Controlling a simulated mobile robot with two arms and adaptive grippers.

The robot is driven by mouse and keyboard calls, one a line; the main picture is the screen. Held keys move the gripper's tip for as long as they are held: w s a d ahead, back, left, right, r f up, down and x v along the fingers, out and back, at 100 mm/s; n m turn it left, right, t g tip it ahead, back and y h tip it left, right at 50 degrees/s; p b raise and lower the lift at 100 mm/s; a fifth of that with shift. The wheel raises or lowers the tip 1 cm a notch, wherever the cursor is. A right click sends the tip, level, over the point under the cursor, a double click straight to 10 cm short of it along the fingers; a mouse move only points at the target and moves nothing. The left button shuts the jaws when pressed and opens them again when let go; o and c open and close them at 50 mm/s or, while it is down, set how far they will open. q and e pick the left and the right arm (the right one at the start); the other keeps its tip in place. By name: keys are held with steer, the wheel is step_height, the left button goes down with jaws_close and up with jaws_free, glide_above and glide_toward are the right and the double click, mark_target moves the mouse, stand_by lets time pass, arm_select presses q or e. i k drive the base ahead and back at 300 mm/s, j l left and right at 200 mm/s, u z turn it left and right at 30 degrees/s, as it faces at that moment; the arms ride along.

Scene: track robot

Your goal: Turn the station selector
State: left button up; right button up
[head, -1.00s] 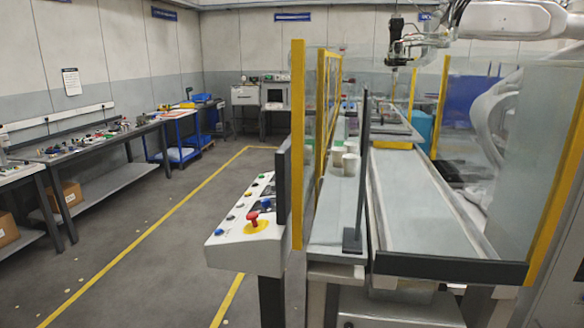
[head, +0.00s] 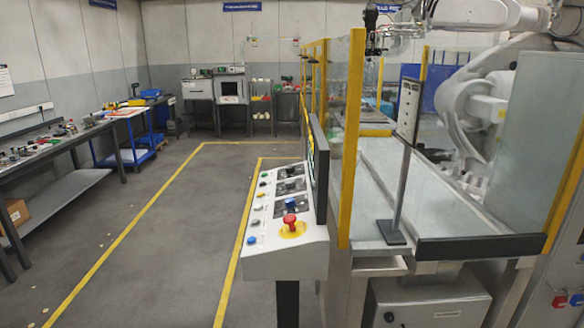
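A sloped control console (head: 266,262) stands on a dark post near the middle of the head view, left of the fenced cell. Its top carries a red mushroom knob on a yellow disc (head: 290,222), a blue knob (head: 291,202) behind it, and a column of small coloured buttons along its left side. Dark plates with small controls (head: 292,186) lie farther up the panel. Which of these is the station selector I cannot tell; the controls are too small to read. Neither of my grippers is in view.
Clear grey floor (head: 165,270) with yellow lines lies left of the console. A yellow fence post (head: 351,140) and glass panels stand close on its right, around a conveyor and a white robot arm (head: 462,110). A workbench (head: 70,140) runs along the left wall.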

mark_target(290, 169)
steer(key=i+j+z, duration=0.2)
steer(key=z, duration=0.2)
steer(key=i+j+z, duration=0.15)
steer(key=j+z, duration=0.25)
steer(key=i+j+z, duration=0.1)
steer(key=j, duration=0.35)
steer(key=i+j, duration=0.2)
steer(key=j, duration=0.2)
steer(key=i+j+z, duration=0.15)
steer(key=j, duration=0.3)
steer(key=i+j+z, duration=0.1)
steer(key=j, duration=0.35)
steer(key=i+j+z, duration=0.1)
steer(key=j, duration=0.35)
steer(key=i+j, duration=0.1)
steer(key=j, duration=0.35)
steer(key=z, duration=0.05)
